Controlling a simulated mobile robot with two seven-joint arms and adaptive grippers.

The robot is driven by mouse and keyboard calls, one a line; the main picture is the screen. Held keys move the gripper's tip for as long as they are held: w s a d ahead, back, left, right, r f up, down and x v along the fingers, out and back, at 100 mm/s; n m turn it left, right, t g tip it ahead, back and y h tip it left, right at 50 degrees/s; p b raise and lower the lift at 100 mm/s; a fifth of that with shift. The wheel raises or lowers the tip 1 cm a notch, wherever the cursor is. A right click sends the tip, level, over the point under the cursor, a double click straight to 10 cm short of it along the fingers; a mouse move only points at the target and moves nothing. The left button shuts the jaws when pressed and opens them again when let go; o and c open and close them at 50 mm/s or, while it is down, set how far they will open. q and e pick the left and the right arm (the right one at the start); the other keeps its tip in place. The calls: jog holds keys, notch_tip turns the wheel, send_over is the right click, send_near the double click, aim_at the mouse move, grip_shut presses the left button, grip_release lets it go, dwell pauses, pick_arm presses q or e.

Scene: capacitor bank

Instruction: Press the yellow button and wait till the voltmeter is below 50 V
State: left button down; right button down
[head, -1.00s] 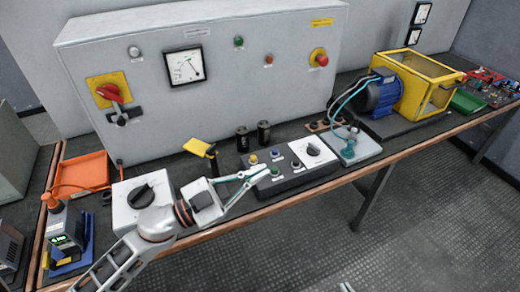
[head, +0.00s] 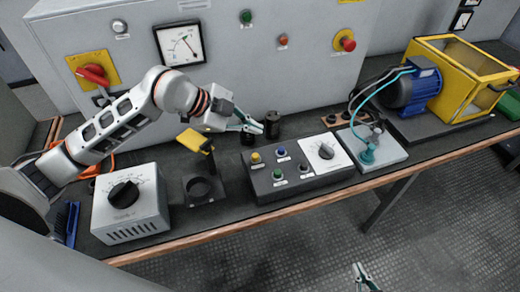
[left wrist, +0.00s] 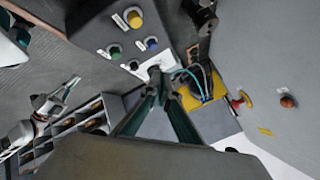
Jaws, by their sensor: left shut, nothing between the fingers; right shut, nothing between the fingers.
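The yellow button (head: 255,157) is at the back left of a dark control box (head: 262,190) on the bench. It also shows at the top of the left wrist view (left wrist: 134,18). My left gripper (head: 258,128) is shut and empty, raised above and behind the yellow button near two black cylinders, apart from the button. The voltmeter (head: 180,43) is a white square dial on the grey cabinet; its needle slants to the lower right, but the numbers are too small to read. My right gripper (head: 366,277) is shut and empty, low in front of the bench.
Blue (head: 281,152), green (head: 278,174) and black (head: 303,168) buttons share the box, beside a white dial panel (head: 327,154). Black cylinders (head: 272,124) stand behind. A yellow flag-like piece (head: 194,140) and a white knob box (head: 132,205) are left; a blue motor (head: 410,92) is right.

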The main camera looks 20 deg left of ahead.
aim_at(253, 156)
pick_arm(q)
jog(key=shift+w+a, duration=0.2)
pick_arm(e)
jog(key=shift+s+f, duration=0.1)
jog(key=shift+s, duration=0.05)
jog(key=shift+f, duration=0.1)
